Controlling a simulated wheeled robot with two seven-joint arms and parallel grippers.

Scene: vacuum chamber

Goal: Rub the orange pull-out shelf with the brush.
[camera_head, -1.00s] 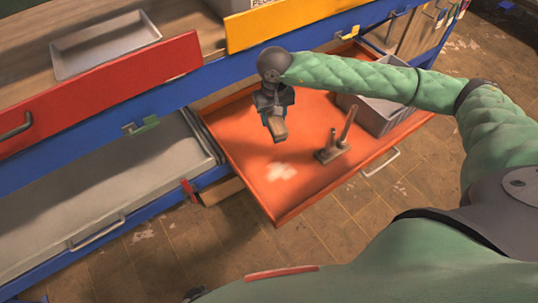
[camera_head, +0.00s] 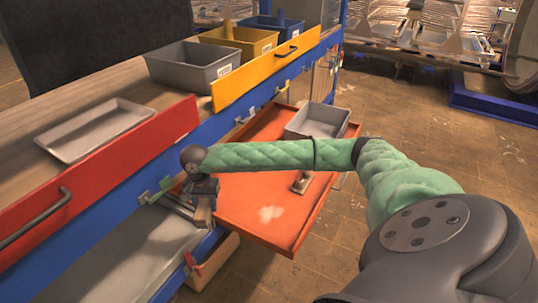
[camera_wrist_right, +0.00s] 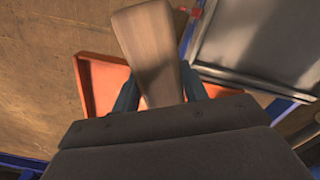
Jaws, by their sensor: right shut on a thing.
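The orange pull-out shelf (camera_head: 250,192) is drawn out from the blue workbench and has a pale patch on its surface. My right gripper (camera_head: 202,204) is over the shelf's left side, near the bench front. It is shut on the brush (camera_head: 203,216), which shows as a wooden piece below it. In the right wrist view the wooden brush (camera_wrist_right: 148,45) sits between the fingers (camera_wrist_right: 161,92), and the orange shelf (camera_wrist_right: 100,82) shows partly behind it. Whether the brush touches the shelf cannot be told. My left gripper is not in view.
A grey bin (camera_head: 318,122) and a small stand (camera_head: 300,183) are on the shelf. A grey drawer (camera_head: 130,262) lies to the left. A red-fronted drawer (camera_head: 110,158) and a yellow-fronted drawer (camera_head: 268,68) are above.

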